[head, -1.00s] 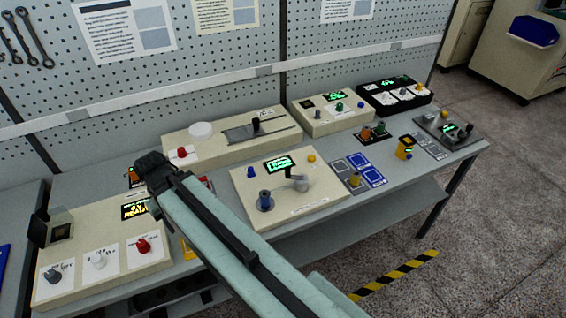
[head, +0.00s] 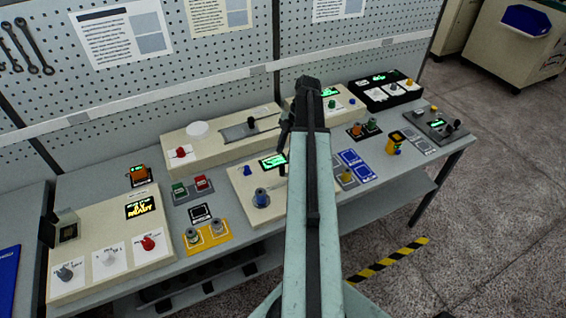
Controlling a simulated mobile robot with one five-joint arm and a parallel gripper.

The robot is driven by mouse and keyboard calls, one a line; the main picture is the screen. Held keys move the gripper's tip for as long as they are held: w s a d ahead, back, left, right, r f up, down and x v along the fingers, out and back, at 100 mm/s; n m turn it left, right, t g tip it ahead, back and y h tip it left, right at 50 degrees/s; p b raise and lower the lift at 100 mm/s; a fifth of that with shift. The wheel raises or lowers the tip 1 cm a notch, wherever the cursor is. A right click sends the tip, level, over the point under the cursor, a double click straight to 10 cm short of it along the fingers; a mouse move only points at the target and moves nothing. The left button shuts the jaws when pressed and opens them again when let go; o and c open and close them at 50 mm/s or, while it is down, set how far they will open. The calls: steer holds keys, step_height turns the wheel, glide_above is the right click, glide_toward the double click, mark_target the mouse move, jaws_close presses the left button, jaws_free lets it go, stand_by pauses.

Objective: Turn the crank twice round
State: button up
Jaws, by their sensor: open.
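The cream winding box (head: 246,214) stands at the middle front of the bench, with a lit green display (head: 270,161). A blue spool (head: 261,198) sits on a grey disc at its left front. My arm hides most of the crank; a small grey part of the crank (head: 282,171) shows just left of the arm, below the display. My gripper (head: 285,134) is open and raised above the back of this box, apart from the crank as far as I can see. Its fingers are small and dark and partly hidden by my wrist.
A long cream box with a slider (head: 219,139) stands behind. A box with red, white and grey knobs (head: 109,262) is at the left. Coloured pads with small parts lie between. Another cream box (head: 346,114) and a black box (head: 394,94) stand at the back right.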

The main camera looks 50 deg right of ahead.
mark_target(282, 166)
steer(key=shift+n, duration=0.3)
steer(key=b+x, duration=0.7)
steer(key=shift+s+d+f+b, duration=0.2)
steer(key=shift+s+f+b, duration=0.1)
steer(key=shift+f, duration=0.1)
steer(key=shift+r, duration=0.1)
jaws_close()
